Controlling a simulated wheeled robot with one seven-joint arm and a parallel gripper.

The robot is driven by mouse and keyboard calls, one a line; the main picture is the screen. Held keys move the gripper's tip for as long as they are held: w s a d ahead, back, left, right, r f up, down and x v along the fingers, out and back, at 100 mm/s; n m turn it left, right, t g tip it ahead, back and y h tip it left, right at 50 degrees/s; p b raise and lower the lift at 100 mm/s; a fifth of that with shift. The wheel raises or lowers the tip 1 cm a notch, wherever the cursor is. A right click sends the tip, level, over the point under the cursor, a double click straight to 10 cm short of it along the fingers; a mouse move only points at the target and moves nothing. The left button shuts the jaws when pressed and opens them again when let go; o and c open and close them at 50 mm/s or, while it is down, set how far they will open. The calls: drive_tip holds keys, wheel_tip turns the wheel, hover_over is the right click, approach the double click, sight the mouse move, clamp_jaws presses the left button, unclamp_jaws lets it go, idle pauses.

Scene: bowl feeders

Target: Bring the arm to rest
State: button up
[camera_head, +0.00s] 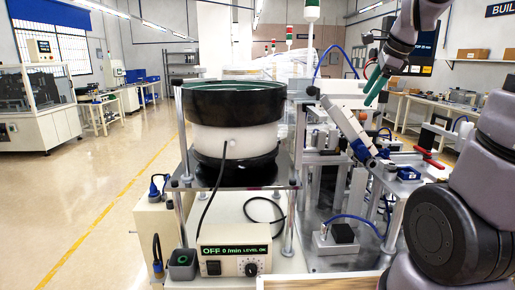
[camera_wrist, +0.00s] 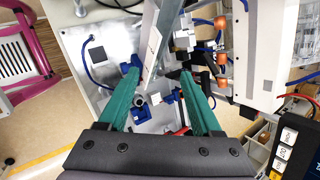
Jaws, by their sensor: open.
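My gripper (camera_head: 375,84) is at the upper right of the head view, raised above the machine, with its green fingers pointing down and to the left. In the wrist view the two green fingers of my gripper (camera_wrist: 163,82) stand wide apart with nothing held between them. Below and beyond them is the machine's metal plate (camera_wrist: 107,62) with blue and silver fittings. My dark arm fills the right side of the head view and hides part of the machine.
A bowl feeder (camera_head: 235,135) with a black and white bowl stands left of the machine. Its control box (camera_head: 233,250) reads OFF. A slanted silver rail (camera_head: 345,125) lies below my gripper. A signal tower (camera_head: 311,12) rises behind. Open floor (camera_head: 120,165) lies to the left.

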drive_tip(key=s+a+n, duration=0.3)
drive_tip(key=s+n, duration=0.5)
drive_tip(key=s, duration=0.1)
drive_tip(key=s+a+r+n+t, duration=0.1)
drive_tip(key=s+a+n, duration=0.3)
drive_tip(key=s+n, duration=0.4)
drive_tip(key=shift+s+a+n, duration=0.2)
drive_tip(key=shift+s+n, duration=0.1)
drive_tip(key=shift+s, duration=0.2)
